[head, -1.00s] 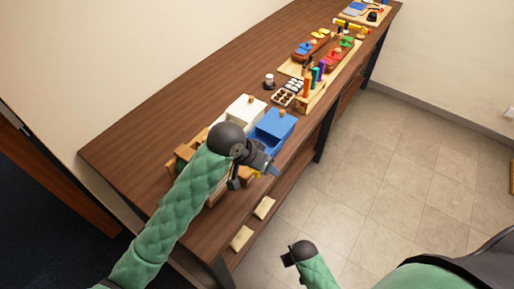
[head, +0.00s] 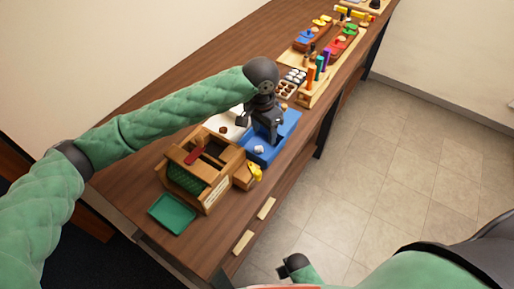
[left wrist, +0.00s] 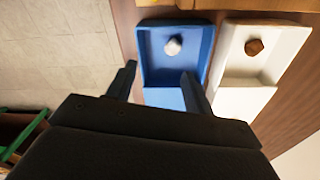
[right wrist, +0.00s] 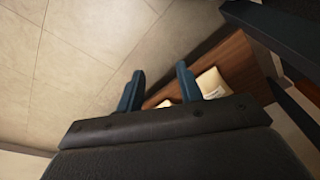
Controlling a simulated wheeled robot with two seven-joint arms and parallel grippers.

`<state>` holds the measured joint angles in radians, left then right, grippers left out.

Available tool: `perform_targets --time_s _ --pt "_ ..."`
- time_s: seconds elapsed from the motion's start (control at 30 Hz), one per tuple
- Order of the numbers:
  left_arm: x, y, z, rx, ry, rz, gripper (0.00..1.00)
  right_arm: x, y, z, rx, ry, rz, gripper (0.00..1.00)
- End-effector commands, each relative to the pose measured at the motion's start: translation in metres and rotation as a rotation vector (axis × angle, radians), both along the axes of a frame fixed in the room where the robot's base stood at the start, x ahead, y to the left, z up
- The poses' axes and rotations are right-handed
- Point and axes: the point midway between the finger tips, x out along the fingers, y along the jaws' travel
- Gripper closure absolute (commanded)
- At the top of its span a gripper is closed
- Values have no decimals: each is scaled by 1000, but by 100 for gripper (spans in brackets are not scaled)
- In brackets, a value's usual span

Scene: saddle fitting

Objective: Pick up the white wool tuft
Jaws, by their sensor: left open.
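The white wool tuft (head: 259,149) lies in the near end of the blue tray (head: 287,127). In the left wrist view the tuft (left wrist: 174,46) sits alone in the open compartment of the blue tray (left wrist: 208,40), beyond my fingertips. My left gripper (head: 262,132) is above the blue tray, open and empty, with the tuft nearer the front than its fingers. In the left wrist view its fingers (left wrist: 158,74) are spread apart. My right gripper (head: 285,269) is low at the bottom of the head view; its spread fingers (right wrist: 160,72) hold nothing.
A white tray (left wrist: 288,48) with a brown tuft (left wrist: 254,46) stands alongside the blue one. A wooden box (head: 207,170) with a green tray (head: 172,213) stands at the near end of the table. Several coloured pegs and boards stand farther along. Open floor lies to the right.

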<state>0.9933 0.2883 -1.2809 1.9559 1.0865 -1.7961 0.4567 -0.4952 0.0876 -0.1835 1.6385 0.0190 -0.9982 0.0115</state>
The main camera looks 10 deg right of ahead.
Motion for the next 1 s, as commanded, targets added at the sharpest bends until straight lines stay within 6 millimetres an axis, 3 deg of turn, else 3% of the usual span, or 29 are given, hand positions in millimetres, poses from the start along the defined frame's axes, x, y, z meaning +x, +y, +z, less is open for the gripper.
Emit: perform_targets --time_s 0.27,0.67,1.0 --pt "11 8 -3 59 -1 8 48 -6 2 -13 2 7 0 64" --pt "10 10 -31 61 0 8 48 -11 -4 -34 -5 -3 3 64" --pt "8 13 -64 61 0 8 48 -21 -17 -77 -19 -28 11 64"
